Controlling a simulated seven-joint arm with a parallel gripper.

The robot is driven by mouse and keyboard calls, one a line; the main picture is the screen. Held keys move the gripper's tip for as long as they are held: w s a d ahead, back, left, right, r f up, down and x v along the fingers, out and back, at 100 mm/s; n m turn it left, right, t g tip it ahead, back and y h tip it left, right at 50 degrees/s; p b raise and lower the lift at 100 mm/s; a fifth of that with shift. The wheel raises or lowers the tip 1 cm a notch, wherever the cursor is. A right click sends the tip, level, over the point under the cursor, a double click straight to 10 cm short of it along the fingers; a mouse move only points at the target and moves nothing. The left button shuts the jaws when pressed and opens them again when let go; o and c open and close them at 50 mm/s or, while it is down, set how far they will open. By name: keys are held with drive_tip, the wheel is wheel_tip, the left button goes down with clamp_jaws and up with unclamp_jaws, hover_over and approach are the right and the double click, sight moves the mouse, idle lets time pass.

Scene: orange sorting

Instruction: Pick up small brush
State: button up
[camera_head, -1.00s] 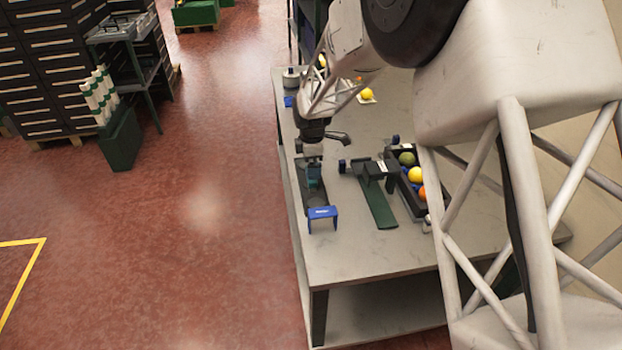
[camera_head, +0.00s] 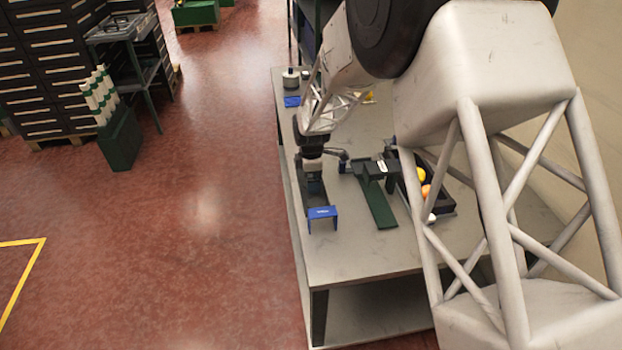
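I cannot make out a small brush for certain in the head view. My gripper (camera_head: 313,180) points down over a dark narrow strip (camera_head: 316,199) near the table's left edge. The fingers are small and dark against the strip, so I cannot tell whether they are open or hold anything. A blue bracket (camera_head: 323,212) stands at the near end of the strip, just in front of my gripper.
A green ramp (camera_head: 379,207) with a dark block lies to the right of my gripper. A black crate (camera_head: 445,209) with fruit-like balls is partly hidden by my arm. A grey canister (camera_head: 291,79) and a blue piece (camera_head: 292,101) stand at the back left. The table's (camera_head: 350,255) front is clear.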

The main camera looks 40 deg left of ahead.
drive_tip(key=shift+f, duration=0.45)
drive_tip(key=c, duration=0.6)
drive_tip(key=shift+o, duration=0.2)
drive_tip(key=shift+r, duration=5.05)
drive_tip(key=shift+w, duration=0.1)
drive_tip(key=w+d+m, duration=0.2)
drive_tip(key=w+d, duration=0.5)
drive_tip(key=w, duration=0.1)
drive_tip(key=w+d+r+m, duration=0.1)
drive_tip(key=w+d, duration=0.6)
drive_tip(key=w, duration=0.2)
drive_tip(key=w+d+r+m, duration=0.1)
drive_tip(key=w+d+m, duration=0.1)
drive_tip(key=w+d, duration=0.5)
drive_tip(key=shift+w+d+r+m, duration=0.15)
drive_tip(key=shift+w+d, duration=0.05)
drive_tip(key=shift+w, duration=0.2)
drive_tip(key=shift+w+d+r+m, duration=0.1)
drive_tip(key=shift+w+d+m, duration=0.05)
drive_tip(key=shift+w, duration=0.2)
